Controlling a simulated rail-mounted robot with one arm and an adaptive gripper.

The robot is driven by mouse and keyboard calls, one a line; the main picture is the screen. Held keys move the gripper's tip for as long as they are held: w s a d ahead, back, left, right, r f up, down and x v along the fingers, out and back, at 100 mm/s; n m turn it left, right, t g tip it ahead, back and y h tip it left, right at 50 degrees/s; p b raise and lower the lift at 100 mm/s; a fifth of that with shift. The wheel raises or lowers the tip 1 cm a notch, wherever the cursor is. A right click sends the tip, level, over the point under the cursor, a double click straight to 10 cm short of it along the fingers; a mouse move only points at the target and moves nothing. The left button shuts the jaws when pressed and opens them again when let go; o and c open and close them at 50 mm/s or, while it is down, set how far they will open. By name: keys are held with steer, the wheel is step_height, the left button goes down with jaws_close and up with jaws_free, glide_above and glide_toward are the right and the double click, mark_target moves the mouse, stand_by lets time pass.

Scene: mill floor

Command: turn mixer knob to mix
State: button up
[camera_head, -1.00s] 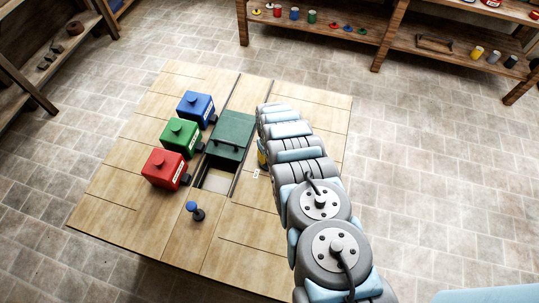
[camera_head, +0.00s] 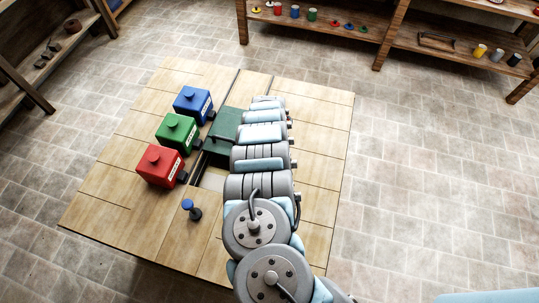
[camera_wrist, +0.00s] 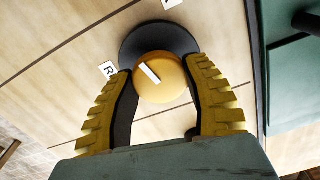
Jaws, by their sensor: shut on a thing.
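The mixer knob (camera_wrist: 163,85) is round and yellow with a white pointer line. It sits on a dark round base (camera_wrist: 140,40) on the wooden top in the wrist view. The pointer slants from upper left to lower right. My gripper (camera_wrist: 160,67) has its two yellow ridged fingers on either side of the knob, shut on it. A white label reading "R" (camera_wrist: 108,68) lies left of the base, and another label (camera_wrist: 172,3) is partly cut off at the top. In the head view my arm hides the knob and gripper.
Red (camera_head: 161,167), green (camera_head: 177,134) and blue (camera_head: 193,104) boxes line the table's left side. A dark green box (camera_head: 226,122) sits between the rails, partly behind my arm. A blue-topped lever (camera_head: 189,207) stands in front. The table's right side is clear.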

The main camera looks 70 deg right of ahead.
steer(key=m+b, duration=0.1)
steer(key=m, duration=0.2)
steer(key=m+b, duration=0.1)
steer(key=shift+f+m+b, duration=0.25)
steer(key=shift+m+b, duration=0.05)
steer(key=shift+b, duration=0.05)
steer(key=shift+r+m+b, duration=0.1)
steer(key=shift+m+b, duration=0.9)
steer(key=shift+m, duration=0.9)
steer(key=o, duration=1.2)
steer(key=shift+r, duration=0.1)
step_height(320, 180, up, 9)
steer(key=shift+w+r, duration=0.1)
steer(key=shift+r, duration=1.35)
